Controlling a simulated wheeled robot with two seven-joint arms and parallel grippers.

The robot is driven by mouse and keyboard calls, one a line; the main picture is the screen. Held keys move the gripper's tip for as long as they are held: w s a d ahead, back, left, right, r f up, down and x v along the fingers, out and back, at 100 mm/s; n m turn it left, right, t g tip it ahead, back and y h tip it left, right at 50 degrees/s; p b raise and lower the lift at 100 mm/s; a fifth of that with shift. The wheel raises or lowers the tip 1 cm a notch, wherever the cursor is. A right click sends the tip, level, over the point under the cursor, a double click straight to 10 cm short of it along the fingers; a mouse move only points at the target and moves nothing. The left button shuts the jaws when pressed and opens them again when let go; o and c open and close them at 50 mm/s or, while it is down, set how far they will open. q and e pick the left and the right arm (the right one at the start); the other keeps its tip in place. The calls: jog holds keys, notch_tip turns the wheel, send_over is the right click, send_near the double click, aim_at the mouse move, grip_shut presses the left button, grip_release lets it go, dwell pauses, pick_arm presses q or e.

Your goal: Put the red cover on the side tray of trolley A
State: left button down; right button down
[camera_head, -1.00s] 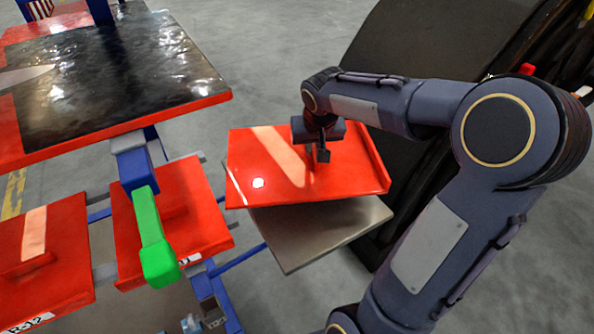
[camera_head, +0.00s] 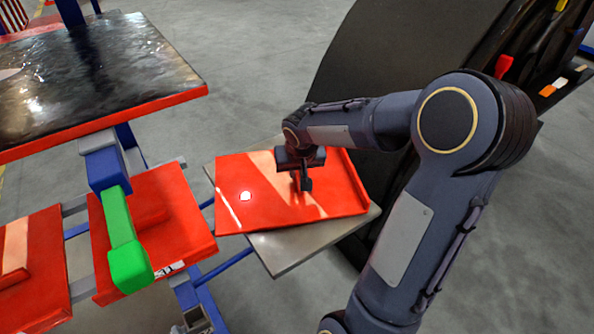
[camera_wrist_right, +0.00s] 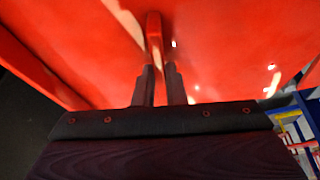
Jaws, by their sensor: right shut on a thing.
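The red cover (camera_head: 268,200) is a flat red panel with a raised edge on its right side. It lies over the grey side tray (camera_head: 290,252) in the head view, and the tray's front and right parts stick out from under it. I cannot tell whether it touches the tray. My right gripper (camera_head: 305,185) is above the cover's middle, shut on a red upright part of it. In the right wrist view, the fingers (camera_wrist_right: 158,88) close on this red part of the cover (camera_wrist_right: 220,50). My left gripper is not in view.
The trolley at left has a dark-topped red shelf (camera_head: 90,75), a red panel (camera_head: 160,215) below it, and a green handle (camera_head: 125,245) on a blue post. A large dark curved body (camera_head: 375,60) stands behind my right arm. Grey floor is open at the back.

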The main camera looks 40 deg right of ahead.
jog(key=shift+f, duration=0.1)
jog(key=c, duration=1.5)
grip_release()
jog(key=shift+s+r, duration=0.1)
jog(key=shift+r, duration=0.5)
jog(key=p+v, duration=0.4)
jog(key=v, duration=0.7)
jog(key=s+a+f+n+t+y, duration=0.1)
jog(key=s+a+n+y, duration=0.1)
jog(key=s+a, duration=0.6)
jog(key=s+a+f+n+y, duration=0.1)
jog(key=s+a+y, duration=0.3)
jog(key=s+a, duration=0.4)
jog(key=shift+a+f+n+t, duration=0.2)
jog(key=shift+f+n+t, duration=0.2)
jog(key=shift+n, duration=0.2)
jog(key=shift+s+r, duration=0.1)
jog(key=shift+r, duration=0.05)
